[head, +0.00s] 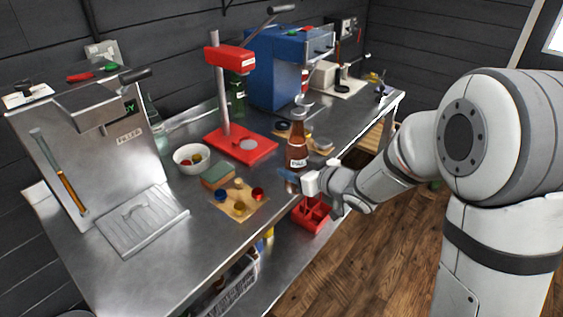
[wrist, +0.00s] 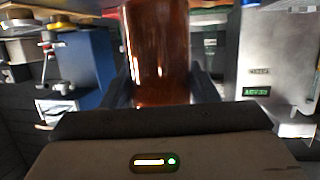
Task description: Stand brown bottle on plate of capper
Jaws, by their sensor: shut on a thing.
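The brown bottle (head: 297,147) with a white label is upright in the head view, near the front edge of the steel bench. My gripper (head: 290,177) is shut on its lower part. In the wrist view the bottle (wrist: 157,55) stands between the two dark fingers; its neck is out of that picture. The capper is the red press with a red base (head: 262,150), a grey column and a red head (head: 230,58). Its round grey plate (head: 247,144) is bare and lies left of the bottle. I cannot tell how high the bottle is above the bench.
A wooden board (head: 238,203) with several caps, a green-brown block (head: 217,175) and a white bowl (head: 192,157) lie left of my gripper. A blue machine (head: 285,65) and a green bottle (head: 236,95) stand behind. A red crate (head: 312,213) sits below the bench edge.

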